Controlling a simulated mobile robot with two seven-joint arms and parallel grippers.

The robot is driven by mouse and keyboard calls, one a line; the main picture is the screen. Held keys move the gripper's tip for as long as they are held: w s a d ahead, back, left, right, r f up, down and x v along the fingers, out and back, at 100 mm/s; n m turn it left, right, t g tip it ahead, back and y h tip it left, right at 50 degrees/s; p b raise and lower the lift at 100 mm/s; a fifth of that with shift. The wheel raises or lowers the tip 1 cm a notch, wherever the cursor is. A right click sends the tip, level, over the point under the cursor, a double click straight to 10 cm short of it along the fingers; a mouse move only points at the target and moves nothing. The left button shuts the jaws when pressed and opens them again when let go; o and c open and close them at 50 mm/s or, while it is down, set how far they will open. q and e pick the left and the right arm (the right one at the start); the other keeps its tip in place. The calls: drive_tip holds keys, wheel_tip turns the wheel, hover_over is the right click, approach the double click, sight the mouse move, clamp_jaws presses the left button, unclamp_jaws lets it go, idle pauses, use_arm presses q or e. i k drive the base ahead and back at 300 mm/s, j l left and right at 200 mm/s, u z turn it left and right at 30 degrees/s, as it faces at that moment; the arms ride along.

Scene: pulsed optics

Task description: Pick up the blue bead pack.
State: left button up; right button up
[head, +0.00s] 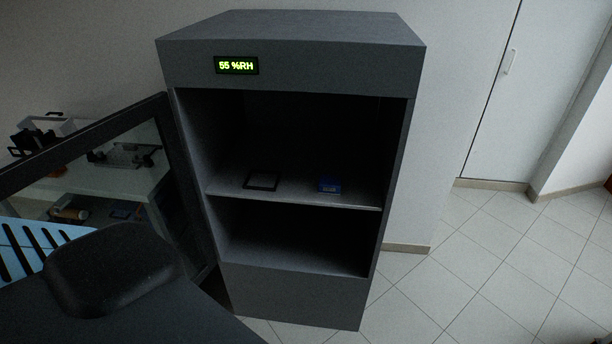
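The blue bead pack (330,186) is a small blue block with a paler label. It lies on the right part of the upper shelf (300,199) inside a grey cabinet (290,38). The cabinet's front is open. Neither of my grippers is in view.
A dark square frame (261,181) lies left of the pack on the same shelf. The lower compartment looks empty. The cabinet's glass door (92,160) stands open to the left, near a white bench with equipment. Tiled floor (490,270) is clear at right. The display reads 55 %RH.

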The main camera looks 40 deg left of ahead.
sight(328, 185)
drive_tip(key=i+l+u, duration=0.9)
drive_tip(key=l, duration=0.15)
drive_tip(key=i+l+u, duration=0.2)
drive_tip(key=k+l, duration=0.1)
